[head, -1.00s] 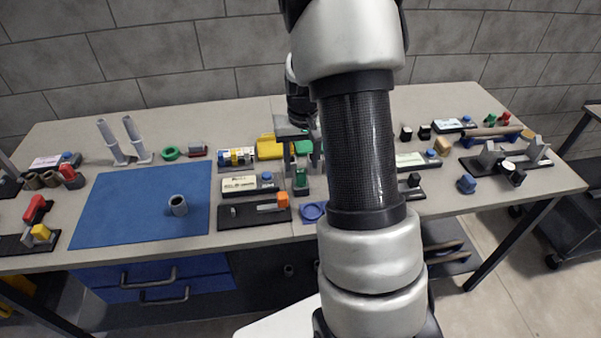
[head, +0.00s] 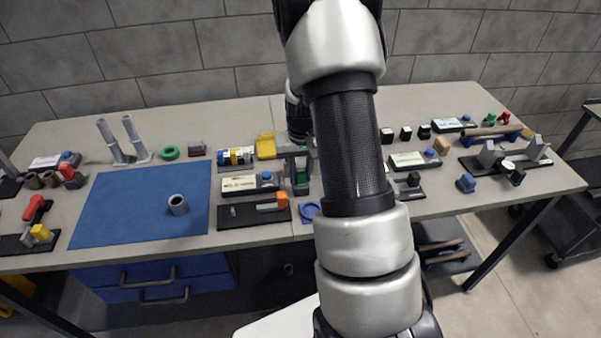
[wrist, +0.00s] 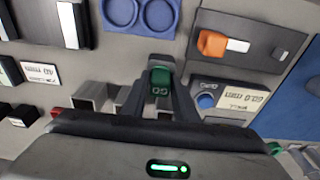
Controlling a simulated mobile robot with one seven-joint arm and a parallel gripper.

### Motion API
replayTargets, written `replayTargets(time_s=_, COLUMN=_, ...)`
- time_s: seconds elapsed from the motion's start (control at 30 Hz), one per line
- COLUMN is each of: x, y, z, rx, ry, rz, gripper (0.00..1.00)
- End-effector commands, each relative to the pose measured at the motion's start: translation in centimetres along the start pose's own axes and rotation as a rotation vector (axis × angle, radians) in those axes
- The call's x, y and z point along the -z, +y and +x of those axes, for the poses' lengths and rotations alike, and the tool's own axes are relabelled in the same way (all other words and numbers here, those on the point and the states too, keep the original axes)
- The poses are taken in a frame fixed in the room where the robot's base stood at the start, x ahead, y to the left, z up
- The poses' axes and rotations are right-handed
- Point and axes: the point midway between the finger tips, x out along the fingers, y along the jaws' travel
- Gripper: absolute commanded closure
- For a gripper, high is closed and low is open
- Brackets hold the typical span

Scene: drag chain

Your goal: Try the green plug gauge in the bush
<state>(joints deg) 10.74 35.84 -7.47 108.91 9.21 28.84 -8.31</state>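The green plug gauge (wrist: 160,81), marked GO, stands between the two fingers of my gripper (wrist: 162,72) in the wrist view. In the head view the gauge (head: 301,176) is partly covered by my gripper (head: 299,172). The fingers are down on both sides of the gauge; I cannot tell whether they press on it. The gauge's lower end is hidden. The grey hollow bush (head: 178,204) stands upright on the blue mat (head: 125,215), to the left of my gripper and apart from it.
A dark fixture with an orange block (head: 282,199) and a labelled base (head: 240,184) lie between gripper and bush. A blue piece with two round recesses (wrist: 140,12) is close by. Grey square tubes (wrist: 88,95) stand beside the gauge. The mat around the bush is clear.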

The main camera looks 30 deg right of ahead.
Motion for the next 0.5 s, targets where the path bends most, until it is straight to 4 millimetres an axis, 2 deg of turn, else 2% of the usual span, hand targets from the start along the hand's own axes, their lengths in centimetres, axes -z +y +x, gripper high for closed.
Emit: replayTargets(time_s=0.5, x=0.2, y=0.0, z=-1.5, rx=0.0, ry=0.001, rz=0.0, gripper=1.0)
